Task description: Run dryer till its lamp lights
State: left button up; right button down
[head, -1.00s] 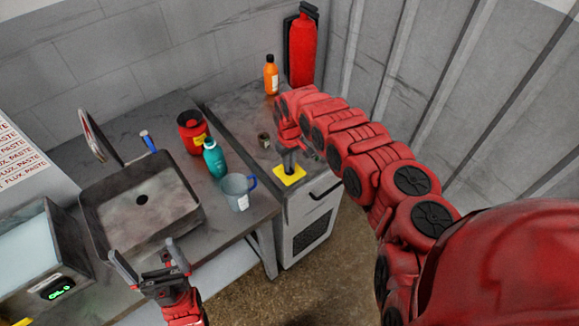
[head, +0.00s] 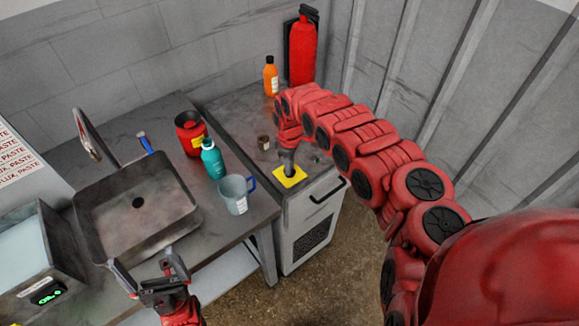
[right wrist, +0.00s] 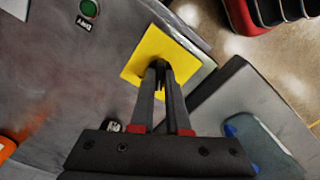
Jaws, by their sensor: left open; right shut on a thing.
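The dryer looks to be the grey cabinet (head: 310,222) with a vented front and a yellow square plate (head: 292,180) on its top. My right gripper (head: 290,172) points down at this plate. In the right wrist view its fingers (right wrist: 162,76) are shut on a small dark part over the yellow plate (right wrist: 190,66); the fingers mostly hide it. A round green lamp (right wrist: 88,8) with a "DRY" label sits on the grey top; I cannot tell whether it is lit. My left gripper (head: 142,258) is open and empty in front of the sink basin.
The bench holds the basin (head: 96,236), a red canister (head: 190,134), a teal bottle (head: 212,160) and a blue-handled mug (head: 236,195). An orange bottle (head: 270,76) and a small jar (head: 263,142) stand on the cabinet. A fire extinguisher (head: 303,50) hangs behind.

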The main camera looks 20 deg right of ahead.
dwell(0.3)
jog(key=c, duration=0.9)
grip_release()
jog(key=shift+r, duration=0.15)
notch_tip(320, 180, up, 17)
jog(key=b, duration=0.4)
